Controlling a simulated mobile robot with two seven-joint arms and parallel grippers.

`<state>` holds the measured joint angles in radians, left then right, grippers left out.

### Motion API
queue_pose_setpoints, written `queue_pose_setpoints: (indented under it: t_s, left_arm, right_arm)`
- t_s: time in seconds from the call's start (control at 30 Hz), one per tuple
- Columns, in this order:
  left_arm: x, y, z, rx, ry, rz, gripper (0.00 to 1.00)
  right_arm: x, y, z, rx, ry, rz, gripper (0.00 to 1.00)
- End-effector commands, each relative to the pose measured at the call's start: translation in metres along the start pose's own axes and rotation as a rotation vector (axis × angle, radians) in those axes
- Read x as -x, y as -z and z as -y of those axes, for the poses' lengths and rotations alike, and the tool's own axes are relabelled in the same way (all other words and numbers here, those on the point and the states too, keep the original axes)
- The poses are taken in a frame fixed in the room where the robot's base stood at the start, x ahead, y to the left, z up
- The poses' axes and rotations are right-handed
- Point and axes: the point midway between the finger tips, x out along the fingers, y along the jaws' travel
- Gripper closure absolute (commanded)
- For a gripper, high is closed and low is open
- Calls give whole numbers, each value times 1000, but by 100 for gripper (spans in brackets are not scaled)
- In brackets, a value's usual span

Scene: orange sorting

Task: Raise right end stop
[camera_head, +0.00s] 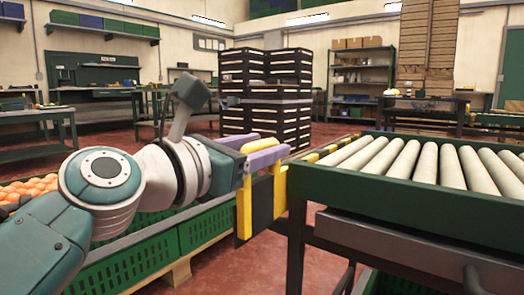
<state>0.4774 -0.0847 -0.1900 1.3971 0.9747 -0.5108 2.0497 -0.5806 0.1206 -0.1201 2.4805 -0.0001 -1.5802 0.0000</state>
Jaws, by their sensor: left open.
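The end stop is a yellow-and-black striped plate (262,208) at the left end of the roller conveyor (400,190). Its striped upper edge runs back along the conveyor's end. My left gripper (275,146) reaches in from the left, with its two purple fingers apart at the near upper part of the end stop. I cannot tell whether the fingers touch it. The gripper hides part of the stop's top. My right gripper is not in view.
Green crates (120,268) stand on a pallet below my left arm, with oranges (30,187) at the far left. A stack of black crates (265,95) stands behind. Red floor shows between the crates and the conveyor.

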Motion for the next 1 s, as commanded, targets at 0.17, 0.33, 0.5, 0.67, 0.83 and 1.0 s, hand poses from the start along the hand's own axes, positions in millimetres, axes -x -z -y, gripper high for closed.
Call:
queue_pose_setpoints:
  t_s: [0.17,0.33,0.5,0.67,0.83,1.0]
  left_arm:
    - [0,0,0,0,0,0,57]
    - [0,0,0,0,0,0,76]
    - [0,0,0,0,0,0,95]
    - [0,0,0,0,0,0,100]
    - [1,0,0,-1,0,0,100]
    - [1,0,0,-1,0,-1,100]
  right_arm:
    - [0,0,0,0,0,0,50]
    - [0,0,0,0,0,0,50]
    - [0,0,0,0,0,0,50]
    - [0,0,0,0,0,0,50]
    - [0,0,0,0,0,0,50]
    - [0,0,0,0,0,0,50]
